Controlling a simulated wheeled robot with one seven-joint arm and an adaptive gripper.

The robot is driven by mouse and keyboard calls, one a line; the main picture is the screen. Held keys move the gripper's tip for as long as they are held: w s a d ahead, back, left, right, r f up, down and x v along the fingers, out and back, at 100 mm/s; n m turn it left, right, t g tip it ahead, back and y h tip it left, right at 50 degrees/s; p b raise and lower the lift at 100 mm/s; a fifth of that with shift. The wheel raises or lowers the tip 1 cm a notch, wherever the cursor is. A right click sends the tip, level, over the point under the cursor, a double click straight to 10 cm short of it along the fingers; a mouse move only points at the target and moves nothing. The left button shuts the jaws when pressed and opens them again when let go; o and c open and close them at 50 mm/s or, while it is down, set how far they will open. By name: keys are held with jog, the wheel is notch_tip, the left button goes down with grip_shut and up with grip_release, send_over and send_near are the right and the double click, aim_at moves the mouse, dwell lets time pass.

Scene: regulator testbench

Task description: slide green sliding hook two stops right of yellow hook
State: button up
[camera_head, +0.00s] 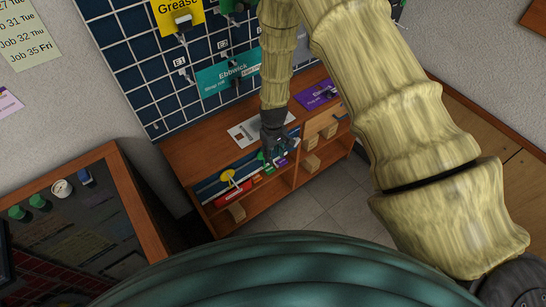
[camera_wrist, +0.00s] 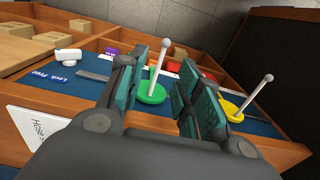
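The green sliding hook (camera_wrist: 153,93) has a round green base and a white ball-tipped post. In the wrist view the post rises between the two teal-padded fingers of my gripper (camera_wrist: 167,70). The fingers are apart, with gaps visible beside the post. The yellow hook (camera_wrist: 232,111), with a similar post, stands to the right of my right finger. In the head view the yellow hook (camera_head: 228,178) is left of my gripper (camera_head: 275,150), on the blue rail strip (camera_head: 208,187). There my gripper mostly hides the green hook (camera_head: 263,156).
A white block (camera_wrist: 68,55) and a "Lock Free" label (camera_wrist: 50,76) lie left of my gripper in the wrist view. A wooden shelf (camera_head: 185,150) carries the rail, with small wooden boxes (camera_head: 312,162) below. A gridded wall board (camera_head: 130,60) stands behind.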

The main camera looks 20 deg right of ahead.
notch_tip(320, 180, up, 9)
jog(key=shift+f, duration=0.2)
dwell(0.6)
jog(key=s+d+f+m+b, duration=0.1)
jog(key=s+f, duration=0.4)
jog(key=s, duration=0.7)
jog(key=s+d+f+m, duration=0.2)
jog(key=s+f, duration=0.3)
jog(key=s, duration=0.7)
jog(key=s+d+f+m+b, duration=0.1)
jog(key=s+f, duration=0.3)
jog(key=s, duration=0.8)
jog(key=shift+s+d+f+b, duration=0.15)
jog(key=shift+d+f+b, duration=0.1)
jog(key=shift+f+b, duration=0.15)
